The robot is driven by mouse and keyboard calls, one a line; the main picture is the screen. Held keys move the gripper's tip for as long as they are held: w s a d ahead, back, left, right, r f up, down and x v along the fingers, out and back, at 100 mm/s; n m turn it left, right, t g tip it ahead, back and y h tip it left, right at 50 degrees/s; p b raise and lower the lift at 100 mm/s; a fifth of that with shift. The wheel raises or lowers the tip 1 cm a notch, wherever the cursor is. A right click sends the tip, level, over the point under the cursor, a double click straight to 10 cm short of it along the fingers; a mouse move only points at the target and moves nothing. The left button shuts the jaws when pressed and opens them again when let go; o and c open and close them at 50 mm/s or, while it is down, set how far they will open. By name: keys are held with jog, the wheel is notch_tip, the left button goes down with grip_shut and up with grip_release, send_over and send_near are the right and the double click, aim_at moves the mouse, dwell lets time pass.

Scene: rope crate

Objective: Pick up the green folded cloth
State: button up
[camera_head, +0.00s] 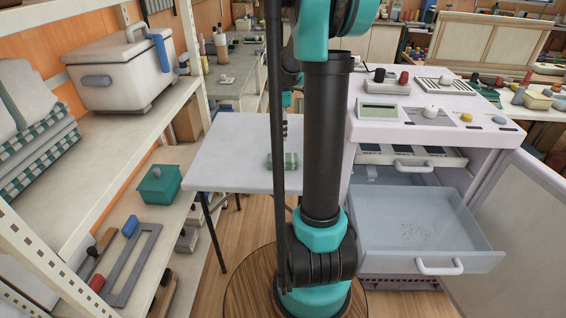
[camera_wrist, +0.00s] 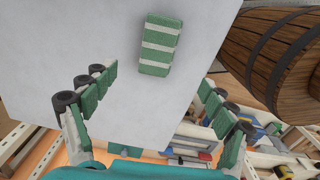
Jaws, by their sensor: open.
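The green folded cloth with white stripes (camera_wrist: 159,45) lies on the white table top (camera_wrist: 100,30) in the wrist view. In the head view the cloth (camera_head: 290,161) lies near the table's right part, partly hidden behind my arm and the dark column. My gripper (camera_wrist: 155,90) is open, with its green-padded fingers spread wide to the left and right in the wrist view. Nothing is between the fingers. The cloth is apart from both fingers, above the space between them in the picture. The gripper is largely hidden behind my arm in the head view.
An open clear drawer (camera_head: 420,230) juts from the white cabinet on the right. Shelves at left hold a white cooler box (camera_head: 118,75), checked cloths (camera_head: 35,150) and a green box (camera_head: 160,185). A wooden barrel (camera_wrist: 275,50) stands beside the table. The table around the cloth looks clear.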

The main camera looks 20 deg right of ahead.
aim_at(283, 158)
notch_tip(283, 158, down, 14)
jog(key=shift+f, duration=0.15)
dwell(0.5)
jog(key=c, duration=1.2)
